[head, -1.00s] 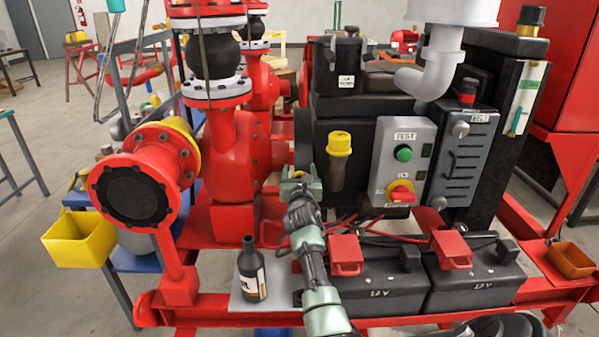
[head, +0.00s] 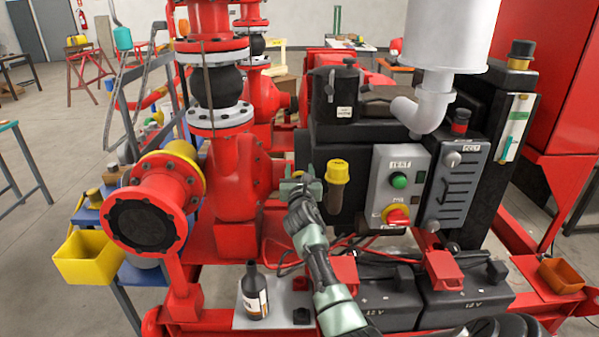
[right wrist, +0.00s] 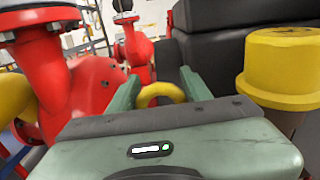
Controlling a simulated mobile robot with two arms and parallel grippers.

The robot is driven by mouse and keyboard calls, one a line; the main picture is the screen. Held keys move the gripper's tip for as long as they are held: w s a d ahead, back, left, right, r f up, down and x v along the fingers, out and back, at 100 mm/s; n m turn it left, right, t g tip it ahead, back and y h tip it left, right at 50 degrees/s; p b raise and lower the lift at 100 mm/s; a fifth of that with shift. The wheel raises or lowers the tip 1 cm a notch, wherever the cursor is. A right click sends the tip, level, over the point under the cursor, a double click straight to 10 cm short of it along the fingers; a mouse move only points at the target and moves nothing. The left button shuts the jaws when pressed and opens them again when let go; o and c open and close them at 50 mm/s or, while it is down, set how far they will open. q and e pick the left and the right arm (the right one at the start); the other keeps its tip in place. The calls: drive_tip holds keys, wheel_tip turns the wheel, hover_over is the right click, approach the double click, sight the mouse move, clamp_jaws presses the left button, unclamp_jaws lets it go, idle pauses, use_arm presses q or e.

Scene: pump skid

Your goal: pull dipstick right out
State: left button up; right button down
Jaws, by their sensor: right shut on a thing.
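The dipstick shows as a yellow ring handle (right wrist: 160,94) between the fingers in the right wrist view. My right gripper (right wrist: 160,86) is shut on it. In the head view my right gripper (head: 300,184) is at the left front of the black engine (head: 372,132), just left of the yellow filler cap (head: 337,172). The dipstick's rod is hidden, so I cannot tell how much of it is in its tube. The yellow cap (right wrist: 292,68) also stands close at the right in the wrist view. My left gripper is not in view.
The red pump (head: 236,180) stands left of my gripper. The grey control panel (head: 400,187) is right of the cap. Two black batteries (head: 468,304) and a dark bottle (head: 253,292) sit low in front. A white funnel-like vessel (head: 450,35) stands above right.

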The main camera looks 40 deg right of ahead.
drive_tip(key=c, duration=0.7)
unclamp_jaws()
drive_tip(key=shift+r, duration=0.1)
drive_tip(key=shift+c, duration=0.2)
drive_tip(key=shift+s+a, duration=0.1)
drive_tip(key=v, duration=0.7)
drive_tip(key=shift+s+a, duration=0.2)
drive_tip(key=shift+s, duration=0.05)
